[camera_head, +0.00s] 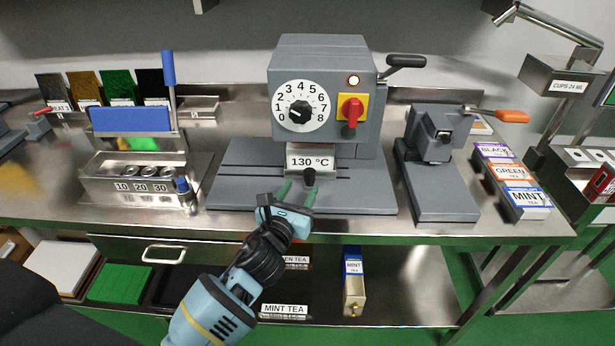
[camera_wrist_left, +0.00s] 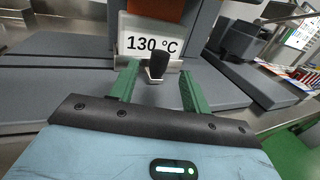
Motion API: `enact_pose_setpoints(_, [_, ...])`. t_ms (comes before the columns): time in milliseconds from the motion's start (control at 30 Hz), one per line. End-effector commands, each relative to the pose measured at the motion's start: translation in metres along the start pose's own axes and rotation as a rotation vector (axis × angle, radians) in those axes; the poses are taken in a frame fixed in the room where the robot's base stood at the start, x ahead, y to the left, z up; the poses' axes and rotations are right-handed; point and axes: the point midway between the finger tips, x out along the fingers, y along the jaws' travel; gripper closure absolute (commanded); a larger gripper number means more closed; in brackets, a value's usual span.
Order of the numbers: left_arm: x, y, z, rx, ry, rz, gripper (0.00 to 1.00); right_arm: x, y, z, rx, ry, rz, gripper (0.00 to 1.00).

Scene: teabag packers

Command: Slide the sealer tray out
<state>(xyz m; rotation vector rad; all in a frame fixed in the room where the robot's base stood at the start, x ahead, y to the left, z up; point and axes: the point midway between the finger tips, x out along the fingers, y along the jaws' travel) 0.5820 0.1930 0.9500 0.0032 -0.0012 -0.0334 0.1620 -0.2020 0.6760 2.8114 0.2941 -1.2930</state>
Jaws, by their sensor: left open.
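The sealer (camera_head: 322,95) is a grey machine with a numbered dial (camera_head: 299,107) and a yellow and red switch (camera_head: 350,110), at the middle of the bench. Its tray front (camera_head: 311,160) is a pale metal plate marked 130 °C, with a black knob (camera_head: 309,176) sticking out. The plate (camera_wrist_left: 150,45) and knob (camera_wrist_left: 157,65) also show in the left wrist view. My left gripper (camera_head: 297,190) is open, its green fingers on either side of the knob with gaps visible; in the wrist view (camera_wrist_left: 160,85) they point at the plate. My right gripper is not in view.
A grey press with an orange handle (camera_head: 440,160) stands to the right, beside tea boxes (camera_head: 512,180). A metal rack marked 10 20 30 (camera_head: 138,185) is to the left. The sealer's base (camera_head: 240,185) lies around the knob. A shelf below holds a mint box (camera_head: 353,280).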

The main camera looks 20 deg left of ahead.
Motion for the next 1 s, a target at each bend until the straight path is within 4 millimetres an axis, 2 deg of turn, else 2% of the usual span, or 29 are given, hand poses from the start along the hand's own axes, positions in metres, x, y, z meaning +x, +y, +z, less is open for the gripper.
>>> enact_pose_setpoints(100, [0.02,0.0,0.0,-0.004,0.0,0.001,0.52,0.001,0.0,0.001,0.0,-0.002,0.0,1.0])
enact_pose_setpoints(333, [0.047,0.0,-0.001,-0.004,0.001,0.001,0.52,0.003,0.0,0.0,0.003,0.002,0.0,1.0])
enact_pose_setpoints(500, [0.055,0.0,0.0,-0.003,0.0,-0.001,0.52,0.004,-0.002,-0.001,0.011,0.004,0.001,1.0])
enact_pose_setpoints(767, [0.055,0.0,0.0,-0.003,0.0,0.0,0.52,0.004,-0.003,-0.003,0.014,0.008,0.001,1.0])
enact_pose_setpoints(1000, [0.055,0.0,0.0,-0.003,0.0,0.0,0.84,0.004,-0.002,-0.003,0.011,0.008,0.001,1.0])
